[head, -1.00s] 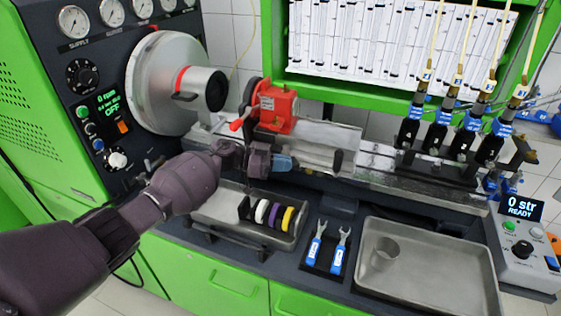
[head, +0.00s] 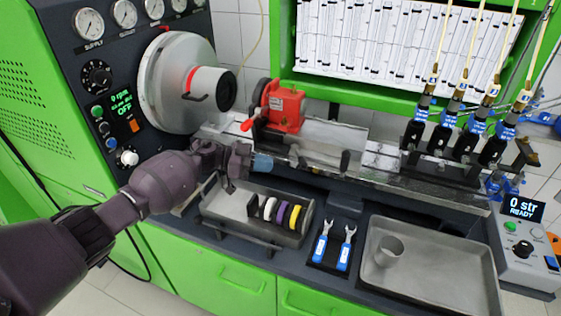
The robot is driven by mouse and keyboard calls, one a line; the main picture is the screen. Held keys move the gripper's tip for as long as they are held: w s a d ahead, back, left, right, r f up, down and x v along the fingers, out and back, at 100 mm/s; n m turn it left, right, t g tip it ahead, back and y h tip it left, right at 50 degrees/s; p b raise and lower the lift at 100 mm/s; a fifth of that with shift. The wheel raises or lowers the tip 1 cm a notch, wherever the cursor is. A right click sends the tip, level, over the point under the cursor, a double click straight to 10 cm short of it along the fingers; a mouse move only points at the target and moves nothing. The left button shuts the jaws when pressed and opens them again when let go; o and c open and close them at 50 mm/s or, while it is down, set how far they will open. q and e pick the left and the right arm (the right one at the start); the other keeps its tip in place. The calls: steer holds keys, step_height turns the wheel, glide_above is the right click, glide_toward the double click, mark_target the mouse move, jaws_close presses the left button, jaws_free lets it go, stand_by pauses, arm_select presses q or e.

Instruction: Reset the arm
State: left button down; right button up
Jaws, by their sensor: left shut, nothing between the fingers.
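My left arm comes in from the left in the head view. Its gripper (head: 262,163) is shut and empty, in front of the bench rail and below the red pump (head: 284,108). It is above the back part of the tray that holds the coloured discs (head: 222,203). It appears apart from the pump. My right gripper is not in view.
Coloured discs (head: 282,213) stand in a row in the tray. Two blue-handled wrenches (head: 322,250) lie to its right. A larger metal tray (head: 420,275) holds a metal cup (head: 388,251). Several injectors (head: 455,130) stand on the rail. A control box (head: 527,247) reads READY.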

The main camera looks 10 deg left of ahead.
arm_select(q)
steer(key=s+v, duration=0.1)
steer(key=v, duration=0.5)
steer(key=s+d+n+t, duration=0.2)
steer(key=d+n+t, duration=0.25)
steer(key=t, duration=0.35)
steer(key=s+a+f+n+t+y, duration=0.1)
steer(key=s+a+f+n+y, duration=0.2)
steer(key=s+n+y, duration=0.4)
steer(key=s+a+f+n+t+y, duration=0.1)
steer(key=s+a+f+n+y, duration=0.3)
steer(key=s+y, duration=0.45)
steer(key=s+f+g, duration=0.1)
steer(key=s+g, duration=0.9)
steer(key=s, duration=1.1)
steer(key=w+f+m+t, duration=0.1)
steer(key=w+f+t, duration=0.6)
steer(key=f, duration=0.4)
steer(key=shift+a+t, duration=0.45)
steer(key=shift+t, duration=0.15)
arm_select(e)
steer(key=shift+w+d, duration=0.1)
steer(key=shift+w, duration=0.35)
